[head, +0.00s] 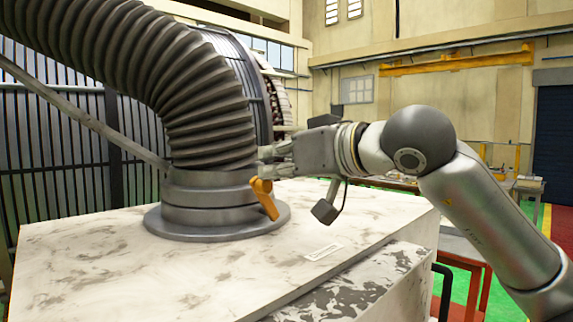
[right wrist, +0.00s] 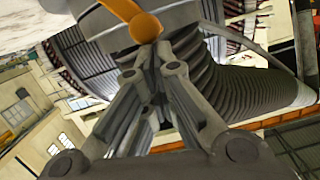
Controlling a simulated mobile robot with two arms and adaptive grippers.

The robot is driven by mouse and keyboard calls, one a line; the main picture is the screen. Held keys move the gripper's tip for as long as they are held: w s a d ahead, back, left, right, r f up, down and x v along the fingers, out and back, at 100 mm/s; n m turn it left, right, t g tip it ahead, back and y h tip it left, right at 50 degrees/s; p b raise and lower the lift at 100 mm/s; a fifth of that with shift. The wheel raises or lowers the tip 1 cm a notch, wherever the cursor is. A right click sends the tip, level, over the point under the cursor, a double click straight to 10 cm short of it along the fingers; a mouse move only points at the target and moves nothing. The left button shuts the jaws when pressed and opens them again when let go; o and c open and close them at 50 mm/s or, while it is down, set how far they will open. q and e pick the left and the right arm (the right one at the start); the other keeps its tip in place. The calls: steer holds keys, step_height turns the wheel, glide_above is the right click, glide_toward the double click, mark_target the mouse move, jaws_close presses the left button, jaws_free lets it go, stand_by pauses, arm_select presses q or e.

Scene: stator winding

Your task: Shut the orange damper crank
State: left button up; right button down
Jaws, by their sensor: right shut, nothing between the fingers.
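The orange damper crank (head: 264,198) is on the right side of the grey duct collar (head: 205,192). Its arm slants down and to the right from its pivot. My right gripper (head: 263,160) is shut and empty, level with the upper part of the collar and just above the crank's pivot end. In the right wrist view the crank (right wrist: 139,20) shows just beyond the shut fingertips (right wrist: 152,55). I cannot tell whether the fingers touch it. My left gripper is not in view.
A ribbed grey hose (head: 150,75) rises from the collar and bends to the left. The collar's flange stands on a marbled white box top (head: 120,255), with free room in front. A large round stator (head: 262,90) stands behind. A red frame (head: 470,275) is at the lower right.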

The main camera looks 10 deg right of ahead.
steer(key=shift+n, duration=0.8)
steer(key=shift+s+a+f+b, duration=0.55)
steer(key=shift+a+f+b, duration=0.35)
steer(key=shift+b, duration=0.3)
steer(key=shift+s+a+f+b, duration=0.6)
steer(key=shift+a+f+b, duration=0.25)
steer(key=shift+f+b, duration=0.25)
steer(key=shift+s+a+f+b, duration=0.55)
steer(key=shift+a+f+b, duration=0.35)
steer(key=shift+b, duration=0.35)
steer(key=shift+s+d, duration=0.1)
steer(key=v, duration=1.1)
steer(key=shift+s, duration=0.4)
steer(key=shift+d+r, duration=0.15)
steer(key=shift+r, duration=0.05)
